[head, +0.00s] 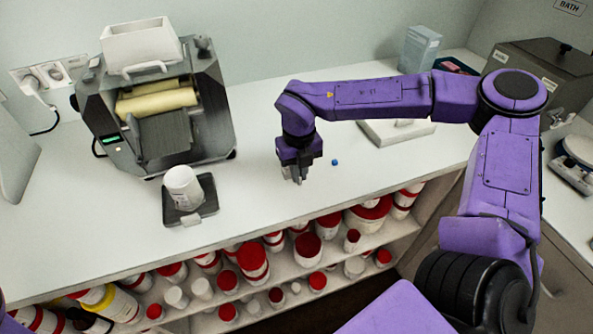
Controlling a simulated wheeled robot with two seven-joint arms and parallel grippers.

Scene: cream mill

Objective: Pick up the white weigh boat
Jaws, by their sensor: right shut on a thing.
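My right gripper (297,176) points down over the white counter, left of a tiny blue object (335,162). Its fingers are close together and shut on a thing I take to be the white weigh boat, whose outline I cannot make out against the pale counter. I cannot tell whether it touches the counter. My left gripper is not in view.
A roller mill (165,110) with a white hopper (140,43) stands at the left. A white jar (183,187) stands on a dark plate (205,208) before it. A flat white slab (415,131) lies behind my right arm. Tubs with red lids (253,262) fill the shelves below.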

